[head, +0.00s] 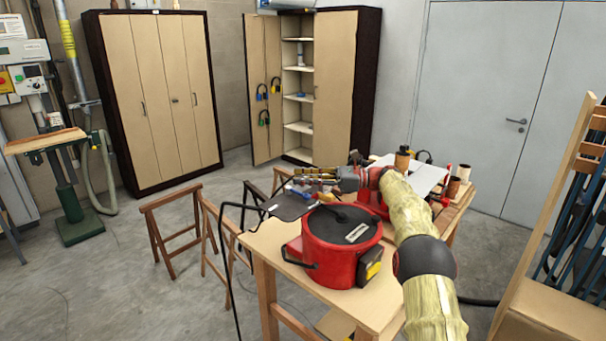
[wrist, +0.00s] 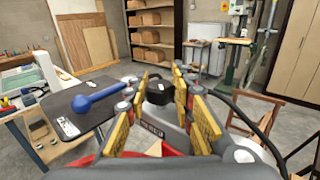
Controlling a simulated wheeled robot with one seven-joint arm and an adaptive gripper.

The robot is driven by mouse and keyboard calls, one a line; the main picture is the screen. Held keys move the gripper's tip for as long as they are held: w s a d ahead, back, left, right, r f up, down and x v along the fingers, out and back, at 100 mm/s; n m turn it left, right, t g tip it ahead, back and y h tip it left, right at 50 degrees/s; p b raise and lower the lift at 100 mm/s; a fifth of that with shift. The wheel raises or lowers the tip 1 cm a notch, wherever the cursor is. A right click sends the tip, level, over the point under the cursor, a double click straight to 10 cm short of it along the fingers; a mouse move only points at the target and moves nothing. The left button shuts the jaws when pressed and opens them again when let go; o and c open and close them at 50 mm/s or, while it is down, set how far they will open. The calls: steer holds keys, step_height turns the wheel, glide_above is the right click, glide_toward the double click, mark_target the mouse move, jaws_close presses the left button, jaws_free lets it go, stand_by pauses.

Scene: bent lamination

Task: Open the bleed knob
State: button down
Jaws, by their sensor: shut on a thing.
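My gripper (head: 303,173) reaches left over the far part of the wooden table in the head view. In the wrist view its yellow-padded fingers (wrist: 158,92) close around a small dark knob-like piece (wrist: 160,91), which looks like the bleed knob. The fingers hide its sides, and how far it is turned cannot be told. The knob cannot be made out in the head view. A red drum-shaped machine (head: 342,255) with a black lid stands on the table, nearer than the gripper.
A dark plate (head: 285,206) lies left of the red machine; the wrist view shows a blue-handled tool (wrist: 97,98) over it. Wooden trestles (head: 172,240) stand at left. Cups and a bottle (head: 402,157) crowd the table's far right. The floor at left is mostly free.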

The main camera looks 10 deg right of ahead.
steer(key=shift+n+g+p, duration=0.6)
steer(key=shift+g+p, duration=0.2)
steer(key=shift+g, duration=0.1)
steer(key=c, duration=1.8)
jaws_free()
steer(key=s+d, duration=0.1)
steer(key=d, duration=0.6)
steer(key=shift+d, duration=0.25)
steer(key=shift+o, duration=0.4)
